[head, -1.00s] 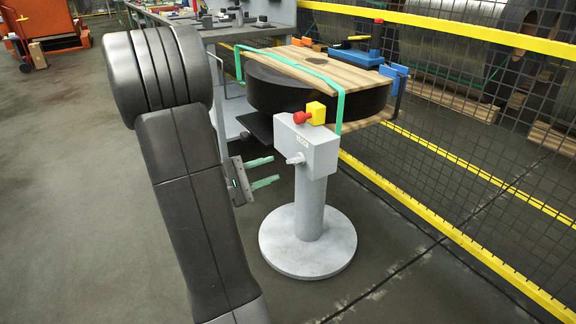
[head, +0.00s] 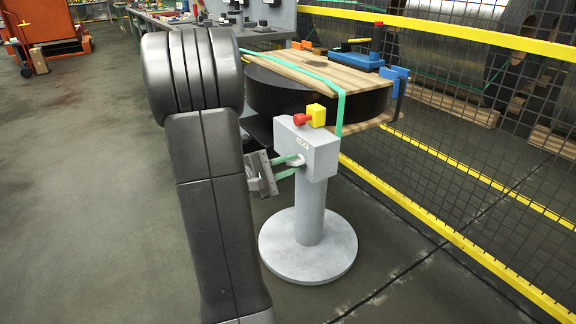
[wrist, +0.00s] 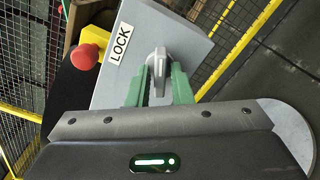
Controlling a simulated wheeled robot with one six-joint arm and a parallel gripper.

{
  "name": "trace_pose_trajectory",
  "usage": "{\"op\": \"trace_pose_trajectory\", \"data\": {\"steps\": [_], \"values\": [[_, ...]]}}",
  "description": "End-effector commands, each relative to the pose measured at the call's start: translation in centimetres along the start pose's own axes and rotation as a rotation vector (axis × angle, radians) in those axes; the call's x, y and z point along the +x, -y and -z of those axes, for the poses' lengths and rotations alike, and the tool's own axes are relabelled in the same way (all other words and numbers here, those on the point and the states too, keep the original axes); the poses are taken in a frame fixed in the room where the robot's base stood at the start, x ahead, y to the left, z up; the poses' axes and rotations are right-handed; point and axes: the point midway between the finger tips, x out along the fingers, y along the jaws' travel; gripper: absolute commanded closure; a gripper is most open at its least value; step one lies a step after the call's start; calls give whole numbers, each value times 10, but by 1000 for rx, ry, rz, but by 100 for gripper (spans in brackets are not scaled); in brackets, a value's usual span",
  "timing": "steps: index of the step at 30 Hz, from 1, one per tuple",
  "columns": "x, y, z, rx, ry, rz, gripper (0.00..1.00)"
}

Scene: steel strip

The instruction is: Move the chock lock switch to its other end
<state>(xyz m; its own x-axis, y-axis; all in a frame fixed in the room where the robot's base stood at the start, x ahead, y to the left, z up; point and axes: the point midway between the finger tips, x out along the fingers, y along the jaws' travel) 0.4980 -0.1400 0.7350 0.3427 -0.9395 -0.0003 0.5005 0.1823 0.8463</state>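The chock lock switch is a grey lever knob (wrist: 159,59) on the face of a grey box (head: 319,150) on a pedestal. A LOCK label (wrist: 121,43) sits beside it in the wrist view. My gripper (wrist: 162,76) reaches the box with its two green fingers apart, one on each side of the knob. In the head view my gripper (head: 295,165) comes from the left, and its fingertips partly hide the knob. The fingers look open; whether either one touches the knob I cannot tell.
A red button (head: 300,119) on a yellow housing (head: 316,115) sits on the box top. A dark coil (head: 278,92) with wooden boards stands behind. A yellow-railed mesh fence (head: 460,130) closes the right side. The floor (head: 90,170) at left is clear.

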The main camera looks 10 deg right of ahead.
Motion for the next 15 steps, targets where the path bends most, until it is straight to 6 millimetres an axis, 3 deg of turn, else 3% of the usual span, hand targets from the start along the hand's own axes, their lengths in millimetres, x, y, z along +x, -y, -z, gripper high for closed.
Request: {"op": "trace_pose_trajectory", "data": {"steps": [1,3,15], "values": [[0,0,0,0,0,0,91],[0,0,0,0,0,0,100],[0,-1,-1,-39,1,0,100]]}}
